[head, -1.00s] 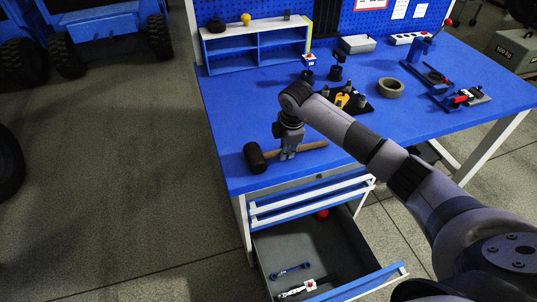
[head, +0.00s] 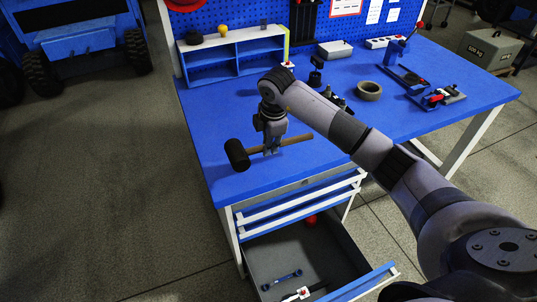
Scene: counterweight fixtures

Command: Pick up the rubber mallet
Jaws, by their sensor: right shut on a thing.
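The rubber mallet has a black head (head: 237,154) and a brown wooden handle (head: 297,139). My right gripper (head: 272,148) points down and is shut on the handle near the head. The mallet appears held a little above the blue workbench top (head: 215,118), near its front left corner; the exact gap is hard to judge. My left gripper is not in view.
Below, an open drawer (head: 305,255) holds a red ball (head: 310,221) and a blue wrench (head: 282,281). A blue and white shelf (head: 233,49) stands at the back left. A grey ring (head: 369,90) and clamp fixtures (head: 442,97) occupy the right side.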

